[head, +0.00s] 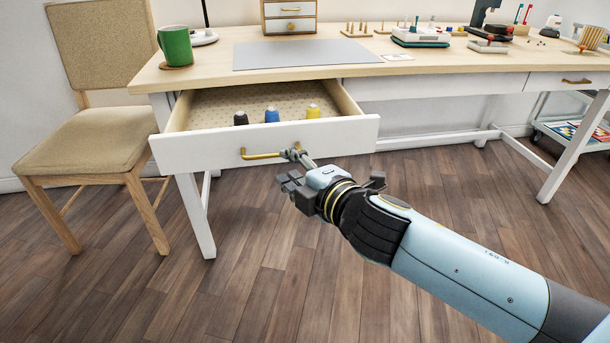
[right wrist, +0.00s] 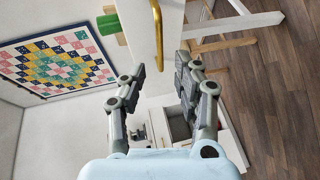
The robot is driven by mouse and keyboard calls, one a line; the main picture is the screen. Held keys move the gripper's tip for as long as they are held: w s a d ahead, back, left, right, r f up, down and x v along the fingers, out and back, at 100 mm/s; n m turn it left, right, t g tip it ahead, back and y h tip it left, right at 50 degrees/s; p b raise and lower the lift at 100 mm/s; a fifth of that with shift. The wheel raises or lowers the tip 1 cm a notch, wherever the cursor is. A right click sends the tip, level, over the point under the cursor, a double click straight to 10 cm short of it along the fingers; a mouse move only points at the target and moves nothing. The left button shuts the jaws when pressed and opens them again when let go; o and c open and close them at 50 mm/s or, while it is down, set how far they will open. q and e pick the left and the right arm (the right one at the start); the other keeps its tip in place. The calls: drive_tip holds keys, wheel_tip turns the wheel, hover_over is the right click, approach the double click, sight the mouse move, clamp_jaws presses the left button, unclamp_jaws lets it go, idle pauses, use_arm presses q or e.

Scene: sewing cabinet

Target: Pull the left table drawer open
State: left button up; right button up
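The left table drawer (head: 262,143) stands open with its white front pulled out from under the tabletop. Its brass bar handle (head: 262,155) is on the front, and the handle also shows in the right wrist view (right wrist: 157,32). My right gripper (head: 290,170) is at the right end of the handle. In the right wrist view its two fingers (right wrist: 158,76) are spread, with the end of the handle between them and visible gaps on both sides. The right end of the handle is partly hidden by a finger in the head view. My left gripper is not in view.
Black, blue and yellow spools (head: 272,115) stand in the drawer. A wooden chair (head: 95,130) stands left of the table. A green mug (head: 175,46) and grey mat (head: 305,54) are on the tabletop. The floor (head: 250,280) before the drawer is clear except for my arm.

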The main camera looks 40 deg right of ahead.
drive_tip(key=v, duration=0.5)
drive_tip(key=shift+s, duration=0.25)
drive_tip(key=s+d+f+m+g+p, duration=0.1)
drive_tip(key=s+f+m+g+p, duration=0.4)
drive_tip(key=f, duration=0.8)
drive_tip(key=s+d+f+m+g+p, duration=0.1)
drive_tip(key=s+f+m+g, duration=0.15)
drive_tip(key=s+f, duration=0.8)
drive_tip(key=s+f+m+g, duration=0.2)
drive_tip(key=s+f, duration=0.3)
drive_tip(key=s, duration=0.3)
drive_tip(key=s+a+f+m+g+y, duration=0.1)
drive_tip(key=s+f+m+g, duration=0.2)
drive_tip(key=s, duration=0.5)
drive_tip(key=s+f+m+g, duration=0.2)
drive_tip(key=s+f, duration=0.4)
drive_tip(key=s, duration=0.2)
drive_tip(key=shift+s+a+f+m+g+p, duration=0.35)
